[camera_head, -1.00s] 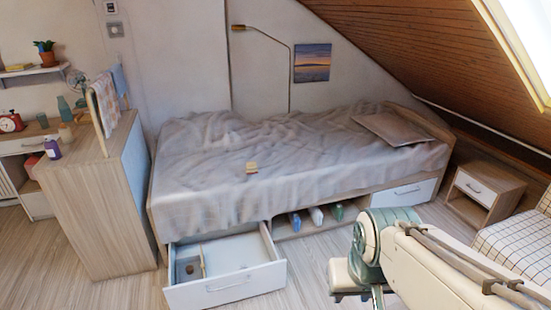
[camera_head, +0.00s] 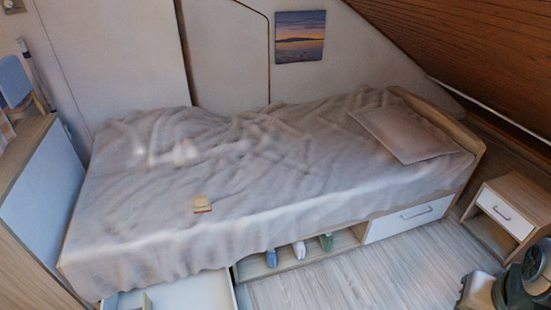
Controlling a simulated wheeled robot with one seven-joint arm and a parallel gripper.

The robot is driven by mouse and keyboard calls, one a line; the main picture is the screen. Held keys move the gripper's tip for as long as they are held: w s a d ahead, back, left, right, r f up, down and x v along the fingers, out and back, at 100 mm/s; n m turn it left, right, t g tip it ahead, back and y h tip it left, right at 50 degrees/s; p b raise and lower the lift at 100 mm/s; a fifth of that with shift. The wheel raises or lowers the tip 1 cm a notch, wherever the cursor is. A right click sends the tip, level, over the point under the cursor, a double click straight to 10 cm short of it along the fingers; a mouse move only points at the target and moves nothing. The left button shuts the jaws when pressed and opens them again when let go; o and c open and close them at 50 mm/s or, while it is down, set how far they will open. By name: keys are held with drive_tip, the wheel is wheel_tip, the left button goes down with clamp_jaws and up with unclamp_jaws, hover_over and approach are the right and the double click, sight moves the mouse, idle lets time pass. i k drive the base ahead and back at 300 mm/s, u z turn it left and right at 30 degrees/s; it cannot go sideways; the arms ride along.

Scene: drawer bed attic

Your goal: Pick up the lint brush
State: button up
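I cannot make out a lint brush for certain. A drawer (camera_head: 190,292) stands pulled out under the bed at the bottom edge, mostly cut off. A thin pale wooden piece (camera_head: 146,301) shows in it, too cropped to identify. Part of my gripper (camera_head: 478,290) and wrist shows at the bottom right corner, far from the drawer. Its fingertips are out of frame, so its opening and any contents are hidden.
The bed (camera_head: 240,160) with a rumpled cover and a pillow (camera_head: 405,132) fills the middle. A nightstand (camera_head: 500,208) is at right, a wooden cabinet (camera_head: 35,200) at left. Floor (camera_head: 385,275) is clear in front.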

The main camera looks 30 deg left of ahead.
sight(201, 204)
drive_tip(key=u, duration=0.2)
drive_tip(key=i, duration=1.35)
drive_tip(key=u, duration=1.7)
drive_tip(key=i, duration=0.85)
drive_tip(key=u, duration=0.85)
